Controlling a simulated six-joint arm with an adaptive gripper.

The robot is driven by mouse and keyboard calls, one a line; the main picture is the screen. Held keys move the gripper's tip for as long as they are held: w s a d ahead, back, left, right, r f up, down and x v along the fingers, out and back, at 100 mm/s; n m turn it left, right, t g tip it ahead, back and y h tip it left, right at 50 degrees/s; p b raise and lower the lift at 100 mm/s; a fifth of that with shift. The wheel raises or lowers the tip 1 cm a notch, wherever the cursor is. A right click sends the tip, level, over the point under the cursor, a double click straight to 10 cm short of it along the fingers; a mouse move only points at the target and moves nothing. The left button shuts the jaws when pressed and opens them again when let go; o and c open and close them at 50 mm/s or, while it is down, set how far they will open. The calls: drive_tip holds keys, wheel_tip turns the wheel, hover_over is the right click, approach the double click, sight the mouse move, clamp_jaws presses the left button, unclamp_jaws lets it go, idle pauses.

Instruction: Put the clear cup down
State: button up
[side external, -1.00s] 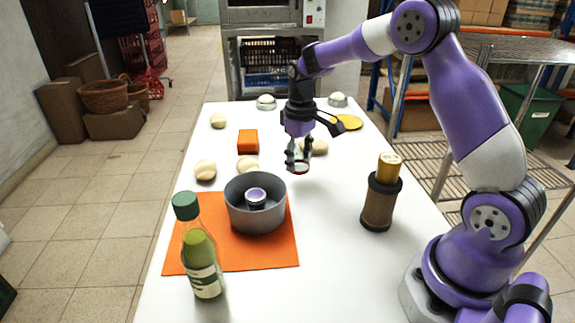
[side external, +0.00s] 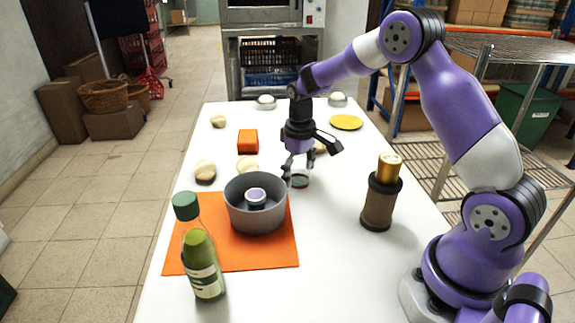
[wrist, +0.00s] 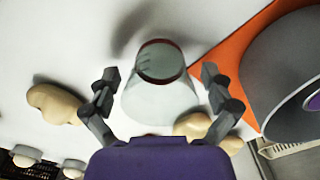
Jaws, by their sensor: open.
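The clear cup (wrist: 160,97) is see-through with a dark red rim and sits between the spread fingers of my gripper (wrist: 160,90) in the wrist view. In the side view the cup (side external: 301,181) is low at the white table, just right of the grey pot. My gripper (side external: 299,176) points down around it, with its fingers open. A gap shows between each finger and the cup in the wrist view. The cup appears to stand on the table; its contact with the surface is hard to make out.
The grey pot (side external: 238,217) holds a small purple-white cup (side external: 256,197) and stands on an orange mat (side external: 270,256). A green bottle (side external: 203,264), a brown grinder (side external: 379,205), an orange block (side external: 248,141), several pale lumps and a yellow disc (side external: 346,122) are around. Table right of my gripper is clear.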

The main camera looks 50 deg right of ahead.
drive_tip(key=shift+r, duration=0.1)
wheel_tip(320, 180, up, 12)
drive_tip(key=s+a+r+t, duration=0.3)
drive_tip(key=s+a+r, duration=0.3)
drive_tip(key=s+a, duration=0.15)
drive_tip(key=s+a+f+t, duration=0.1)
drive_tip(key=s+a+t, duration=0.1)
drive_tip(key=s, duration=0.7)
drive_tip(key=shift+a+f+t, duration=0.2)
drive_tip(key=shift+f+t, duration=0.1)
drive_tip(key=shift+f, duration=0.05)
idle(0.5)
